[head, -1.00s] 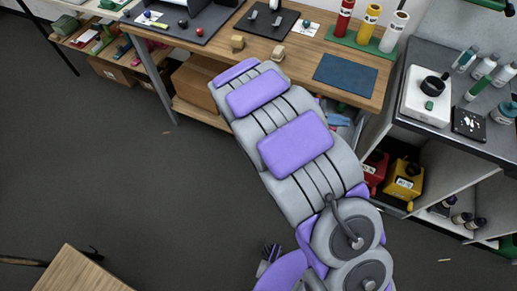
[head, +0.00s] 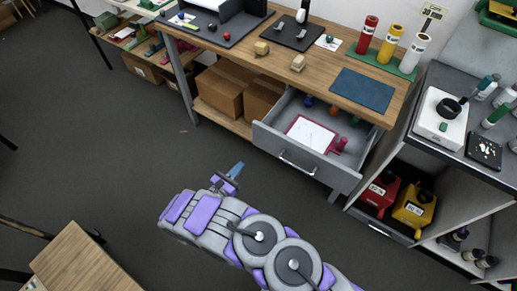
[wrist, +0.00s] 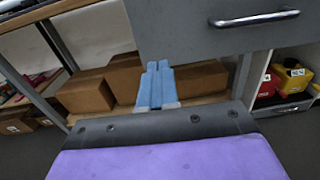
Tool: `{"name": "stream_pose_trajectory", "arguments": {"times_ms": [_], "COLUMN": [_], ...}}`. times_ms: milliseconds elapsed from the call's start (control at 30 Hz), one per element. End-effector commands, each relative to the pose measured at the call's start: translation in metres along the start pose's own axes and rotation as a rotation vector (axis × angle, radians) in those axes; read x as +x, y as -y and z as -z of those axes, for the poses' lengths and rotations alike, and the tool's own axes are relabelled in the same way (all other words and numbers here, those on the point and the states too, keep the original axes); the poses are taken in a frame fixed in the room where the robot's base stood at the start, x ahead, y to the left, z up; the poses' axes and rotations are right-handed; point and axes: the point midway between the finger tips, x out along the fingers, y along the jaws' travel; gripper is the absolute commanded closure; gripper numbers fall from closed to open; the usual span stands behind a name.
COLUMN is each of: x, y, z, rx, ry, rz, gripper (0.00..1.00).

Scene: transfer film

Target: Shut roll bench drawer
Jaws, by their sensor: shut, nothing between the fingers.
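The roll bench drawer (head: 306,146) is pulled out from under the right part of the wooden bench (head: 290,63). Its grey front has a silver bar handle (head: 297,165). A red-framed white item, a red-handled tool and several small coloured things lie inside. My gripper (head: 235,172) is shut and empty, below and left of the drawer front, apart from it. In the wrist view my blue fingers (wrist: 157,84) are together, with the drawer front (wrist: 215,30) and handle (wrist: 254,17) above and to the right.
Cardboard boxes (head: 219,90) stand on the bench's lower shelf. Three rolls (head: 391,42) stand on a green base on the bench top. A shelf unit with red (head: 379,194) and yellow (head: 412,208) containers is at right. A wooden surface (head: 85,262) is at lower left. The floor between is clear.

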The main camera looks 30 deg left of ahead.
Motion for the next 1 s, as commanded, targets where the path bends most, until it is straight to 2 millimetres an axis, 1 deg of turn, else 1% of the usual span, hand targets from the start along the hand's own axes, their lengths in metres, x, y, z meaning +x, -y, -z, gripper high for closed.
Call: {"name": "stream_pose_trajectory", "arguments": {"times_ms": [33, 100, 167, 233, 367, 700, 900, 1000], "x": [-0.005, -0.006, -0.004, 0.004, 0.024, 0.09, 0.115, 0.124], "y": [-0.002, -0.004, -0.004, -0.003, -0.002, -0.003, -0.004, -0.005], "z": [0.004, 0.007, 0.007, 0.007, 0.008, 0.008, 0.008, 0.007], "rx": [-0.004, -0.006, -0.007, -0.006, -0.007, -0.006, -0.005, -0.005], "ry": [-0.002, -0.002, -0.002, -0.002, -0.004, -0.002, -0.004, -0.004], "rz": [-0.014, -0.025, -0.026, -0.024, -0.022, -0.02, -0.022, -0.023], "gripper": [1.0, 1.0, 1.0, 1.0, 1.0, 1.0, 1.0, 1.0]}}
